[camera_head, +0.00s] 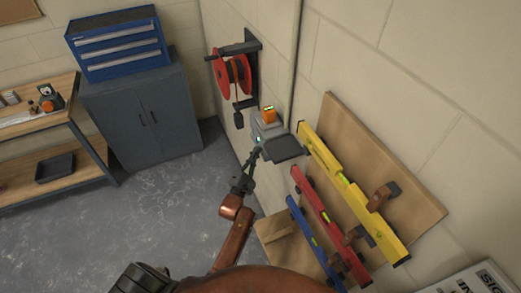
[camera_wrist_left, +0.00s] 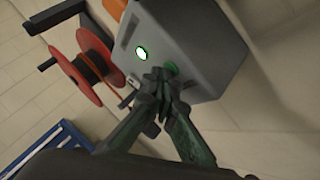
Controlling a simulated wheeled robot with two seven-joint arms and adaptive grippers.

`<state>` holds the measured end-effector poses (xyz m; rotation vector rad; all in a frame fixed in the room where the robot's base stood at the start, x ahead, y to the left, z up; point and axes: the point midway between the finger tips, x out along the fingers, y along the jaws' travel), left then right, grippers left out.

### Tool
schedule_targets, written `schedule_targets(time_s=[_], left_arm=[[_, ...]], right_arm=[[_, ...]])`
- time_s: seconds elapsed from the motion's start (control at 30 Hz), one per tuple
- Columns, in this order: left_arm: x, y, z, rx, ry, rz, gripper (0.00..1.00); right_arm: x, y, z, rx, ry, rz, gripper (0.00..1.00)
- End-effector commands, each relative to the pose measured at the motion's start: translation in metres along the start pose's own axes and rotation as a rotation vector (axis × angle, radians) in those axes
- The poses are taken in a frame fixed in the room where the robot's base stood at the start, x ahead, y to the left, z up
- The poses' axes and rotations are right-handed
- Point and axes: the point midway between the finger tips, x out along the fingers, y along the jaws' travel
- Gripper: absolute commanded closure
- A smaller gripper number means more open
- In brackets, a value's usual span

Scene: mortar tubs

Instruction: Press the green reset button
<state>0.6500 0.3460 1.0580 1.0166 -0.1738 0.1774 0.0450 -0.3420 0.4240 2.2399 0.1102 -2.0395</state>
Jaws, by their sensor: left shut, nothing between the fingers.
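A grey box (camera_head: 267,130) is mounted on the wall, with a small green-lit spot on its near face. In the left wrist view the box (camera_wrist_left: 200,45) fills the upper middle. A bright white round light with a green ring (camera_wrist_left: 141,54) is on its face. Beside it a green round button (camera_wrist_left: 172,67) is partly hidden behind my fingertips. My left gripper (camera_head: 257,153) is shut and empty, its tips right at the box face. It also shows in the left wrist view (camera_wrist_left: 160,76). I cannot tell whether the tips touch the button. My right gripper is not in view.
An orange lamp (camera_head: 268,114) tops the box; a dark flap (camera_head: 284,149) juts out beside it. A red cable reel (camera_head: 234,75) hangs to the left. A board (camera_head: 415,200) with yellow, red and blue levels is on the right. The floor (camera_head: 150,205) is clear.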

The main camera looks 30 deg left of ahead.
Motion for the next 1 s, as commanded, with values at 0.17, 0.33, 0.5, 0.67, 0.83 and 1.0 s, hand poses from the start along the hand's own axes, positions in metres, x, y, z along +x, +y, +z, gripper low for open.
schedule_targets(time_s=[0.17, 0.33, 0.5, 0.67, 0.83, 1.0], left_arm=[[0.0, 0.0, 0.001, -0.001, -0.002, 0.0, 1.0], [-0.002, 0.003, -0.001, -0.001, -0.001, 0.0, 1.0], [-0.008, 0.007, -0.005, 0.0, -0.001, 0.0, 1.0], [-0.011, 0.009, -0.007, -0.001, -0.001, 0.0, 1.0], [-0.011, 0.008, -0.007, -0.001, -0.001, 0.0, 1.0], [-0.015, 0.012, -0.01, 0.001, 0.0, 0.0, 1.0]], right_arm=[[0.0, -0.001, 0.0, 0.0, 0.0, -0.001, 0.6], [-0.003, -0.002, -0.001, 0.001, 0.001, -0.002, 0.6], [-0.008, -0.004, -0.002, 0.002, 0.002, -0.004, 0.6], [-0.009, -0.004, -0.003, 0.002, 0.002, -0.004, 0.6], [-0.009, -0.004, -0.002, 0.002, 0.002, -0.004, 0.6], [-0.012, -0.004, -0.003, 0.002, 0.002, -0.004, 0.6]])
